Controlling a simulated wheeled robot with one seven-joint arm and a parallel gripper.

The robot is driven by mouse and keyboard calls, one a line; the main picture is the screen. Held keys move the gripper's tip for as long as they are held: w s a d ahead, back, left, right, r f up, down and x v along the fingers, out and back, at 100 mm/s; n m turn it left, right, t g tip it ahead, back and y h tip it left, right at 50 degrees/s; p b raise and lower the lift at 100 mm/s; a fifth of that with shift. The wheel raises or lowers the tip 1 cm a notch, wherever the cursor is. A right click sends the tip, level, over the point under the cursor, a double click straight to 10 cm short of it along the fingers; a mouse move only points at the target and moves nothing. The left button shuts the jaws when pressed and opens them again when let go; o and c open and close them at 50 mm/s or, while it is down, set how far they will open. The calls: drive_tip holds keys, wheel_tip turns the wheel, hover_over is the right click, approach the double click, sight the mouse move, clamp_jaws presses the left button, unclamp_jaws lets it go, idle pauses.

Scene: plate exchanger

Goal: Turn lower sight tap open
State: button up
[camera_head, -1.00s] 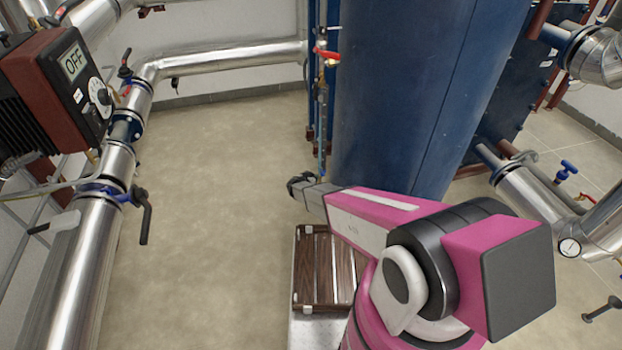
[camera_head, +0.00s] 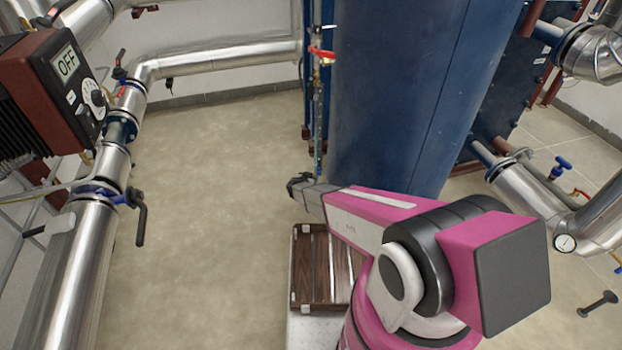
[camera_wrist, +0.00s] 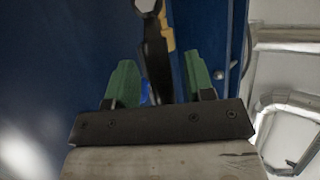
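My gripper (camera_wrist: 157,72) shows in the wrist view with two green fingers spread apart. A dark lever (camera_wrist: 155,55) with a brass-coloured part (camera_wrist: 168,38) beside it reaches into the space between the fingers. I cannot tell whether either finger touches it. It looks like the handle of the lower sight tap. In the head view my gripper (camera_head: 302,187) is by the bottom of the thin vertical sight pipe (camera_head: 318,120), left of the blue tank's foot. The lower tap cannot be made out there. The upper tap with its red handle (camera_head: 322,53) is visible higher on the pipe.
The large blue tank (camera_head: 395,110) stands right behind my gripper. Metal pipes with valves (camera_head: 85,240) and a control box reading OFF (camera_head: 45,90) are on the left. A wooden-slatted crate (camera_head: 300,270) is below my arm. The floor (camera_head: 210,200) between is clear.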

drive_tip(key=v, duration=1.1)
idle(0.5)
drive_tip(key=s+d+r+g+h, duration=0.1)
drive_tip(key=s+d+r+g, duration=0.3)
drive_tip(key=d+r, duration=0.45)
drive_tip(key=s+d+r+g, duration=0.4)
drive_tip(key=d+r, duration=0.4)
drive_tip(key=d, duration=0.2)
drive_tip(key=s+d+r+n+g+y, duration=0.3)
drive_tip(key=s+r+n+y, duration=0.3)
drive_tip(key=s+r, duration=0.7)
wheel_tip(320, 180, up, 2)
drive_tip(key=shift+s+d+r+g+y, duration=0.2)
drive_tip(key=shift+s+d+g+y, duration=0.2)
drive_tip(key=shift+d+y, duration=0.3)
